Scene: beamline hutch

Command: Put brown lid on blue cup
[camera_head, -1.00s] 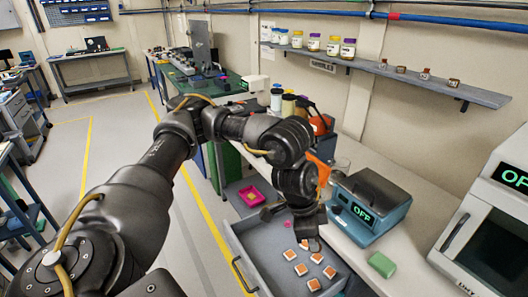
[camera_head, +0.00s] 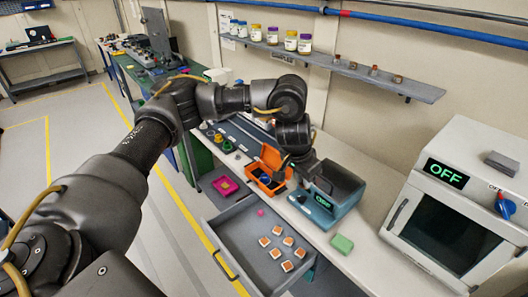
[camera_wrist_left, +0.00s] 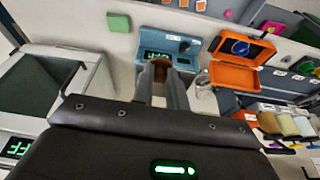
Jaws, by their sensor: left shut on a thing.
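My right gripper is not in view.
The orange case (camera_head: 270,156) and the blue box (camera_head: 322,207) stand close by the gripper. An open grey drawer (camera_head: 245,240) below holds several orange-and-white pieces. A green block (camera_head: 342,244) and a white oven-like machine (camera_head: 450,195) are to the right.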

